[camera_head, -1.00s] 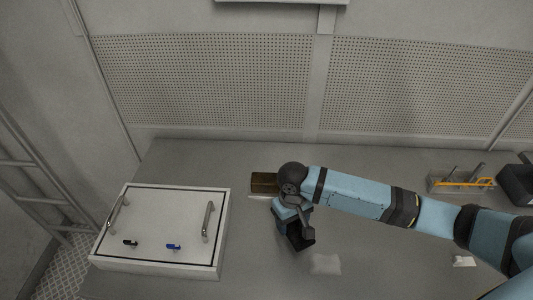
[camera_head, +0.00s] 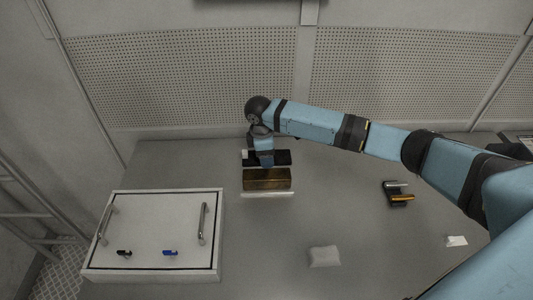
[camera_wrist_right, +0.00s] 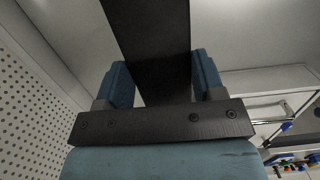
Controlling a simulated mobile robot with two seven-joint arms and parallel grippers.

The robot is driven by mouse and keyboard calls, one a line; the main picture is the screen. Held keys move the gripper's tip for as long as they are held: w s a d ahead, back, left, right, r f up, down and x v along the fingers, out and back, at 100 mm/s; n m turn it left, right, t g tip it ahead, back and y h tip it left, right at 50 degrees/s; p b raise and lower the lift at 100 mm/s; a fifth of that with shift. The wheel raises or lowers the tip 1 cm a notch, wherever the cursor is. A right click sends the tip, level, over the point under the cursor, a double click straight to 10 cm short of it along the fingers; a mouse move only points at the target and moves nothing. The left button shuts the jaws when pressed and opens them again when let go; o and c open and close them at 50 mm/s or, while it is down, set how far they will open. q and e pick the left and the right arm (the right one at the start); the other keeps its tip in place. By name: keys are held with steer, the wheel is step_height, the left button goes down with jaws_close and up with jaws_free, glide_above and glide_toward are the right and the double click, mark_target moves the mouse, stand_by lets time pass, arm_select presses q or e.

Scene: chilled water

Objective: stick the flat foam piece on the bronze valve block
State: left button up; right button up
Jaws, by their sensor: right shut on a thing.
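The bronze valve block (camera_head: 267,180) lies on the grey table in the head view, right of the white panel box. A thin white strip (camera_head: 268,194) runs along its near side. My right gripper (camera_head: 264,158) is just behind the block, pointing down. It is shut on a flat dark piece (camera_head: 282,157), apparently the foam piece, which lies lengthwise along the block's far side. In the right wrist view the dark piece (camera_wrist_right: 150,40) sits between the two blue fingers. I cannot tell whether it touches the block. My left gripper is not in view.
The white panel box (camera_head: 155,232) with two handles stands at the left. A white piece (camera_head: 324,256) and a smaller one (camera_head: 456,241) lie at the front. A black, silver and orange item (camera_head: 398,193) is at the right. A perforated wall (camera_head: 185,75) stands behind the table.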

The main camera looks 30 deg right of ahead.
mark_target(268, 174)
steer(key=shift+r+p, duration=0.2)
steer(key=shift+p, duration=0.5)
steer(key=shift+f+b, duration=0.3)
steer(key=shift+f, duration=0.5)
step_height(268, 174, down, 3)
steer(key=shift+f+b, duration=0.2)
steer(key=shift+b, duration=0.3)
steer(key=shift+f, duration=0.6)
steer(key=shift+p, duration=0.55)
steer(key=shift+p, duration=0.3)
